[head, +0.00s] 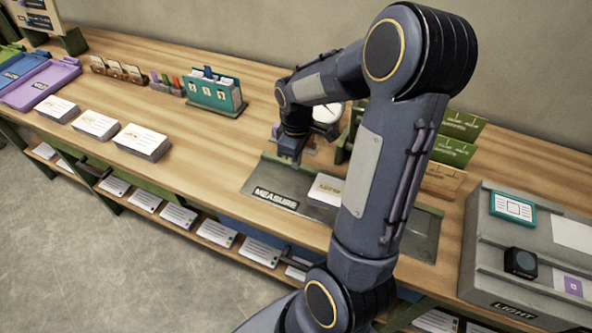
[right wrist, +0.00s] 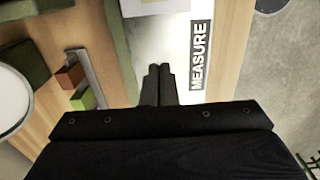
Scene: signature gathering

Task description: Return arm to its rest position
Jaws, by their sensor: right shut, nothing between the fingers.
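My right gripper (head: 289,150) hangs over the back left part of the grey measuring station, with its fingers pointing down. In the right wrist view its two fingers (right wrist: 158,85) are together and hold nothing. The arm crosses the right half of the head view and hides part of the bench behind it. The grey station (head: 258,182) has a "MEASURE" label (head: 276,198), which also shows in the right wrist view (right wrist: 199,56). A white card stack (head: 325,190) lies on the station, partly behind my arm. My left gripper is not in view.
A round white dial (head: 327,113) stands behind the gripper. Green card holders (head: 452,150) stand at the back right, and a grey "LIGHT" box (head: 487,262) at the right. Several card stacks (head: 97,124) and a teal file holder (head: 216,92) lie left. Bare wood (head: 215,150) lies between.

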